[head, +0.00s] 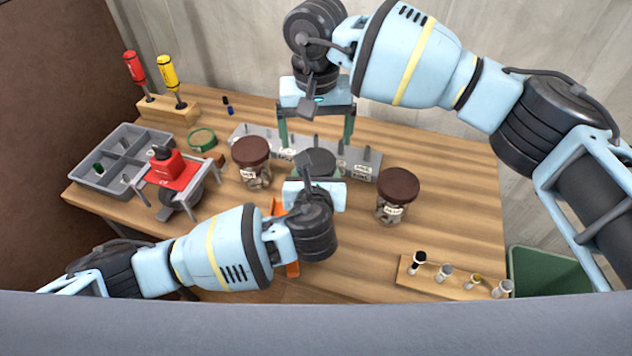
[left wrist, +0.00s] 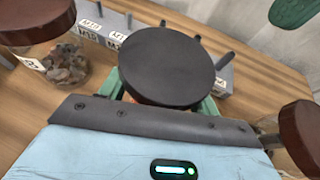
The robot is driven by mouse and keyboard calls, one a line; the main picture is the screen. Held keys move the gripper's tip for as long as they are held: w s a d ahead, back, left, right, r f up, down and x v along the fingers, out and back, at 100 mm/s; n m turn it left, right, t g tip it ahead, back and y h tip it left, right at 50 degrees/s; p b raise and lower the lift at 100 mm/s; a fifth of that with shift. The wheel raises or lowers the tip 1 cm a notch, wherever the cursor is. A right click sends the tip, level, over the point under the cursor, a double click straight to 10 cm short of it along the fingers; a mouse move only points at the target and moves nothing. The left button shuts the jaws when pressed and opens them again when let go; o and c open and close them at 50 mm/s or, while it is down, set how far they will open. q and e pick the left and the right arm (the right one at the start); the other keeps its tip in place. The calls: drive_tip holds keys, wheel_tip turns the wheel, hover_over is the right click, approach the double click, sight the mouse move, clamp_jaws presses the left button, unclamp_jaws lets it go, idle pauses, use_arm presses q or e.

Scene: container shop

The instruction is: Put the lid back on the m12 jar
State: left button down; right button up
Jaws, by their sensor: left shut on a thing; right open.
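A dark grey round lid (left wrist: 175,67) lies flat in front of my left palm in the left wrist view. In the head view the lid (head: 318,162) is partly behind my left gripper (head: 316,182). That gripper is shut below the lid, apparently on the jar under it. The jar is almost wholly hidden, so I cannot read its label or tell whether the lid sits fully down. My right gripper (head: 317,128) is open and empty, behind and above the lid, with its green fingers pointing down.
Brown-lidded jars stand left (head: 252,160) and right (head: 396,195) of the lid. A grey labelled rack with pegs (head: 360,165) is behind. A grey sorting tray (head: 124,150), red device (head: 172,175) and green ring (head: 202,138) lie left. A wooden vial block (head: 450,282) is front right.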

sight(316, 161)
drive_tip(key=shift+f, duration=2.9)
drive_tip(key=shift+c, duration=0.3)
drive_tip(key=c, duration=1)
drive_tip(key=shift+m, duration=1.7)
drive_tip(key=o, duration=1.1)
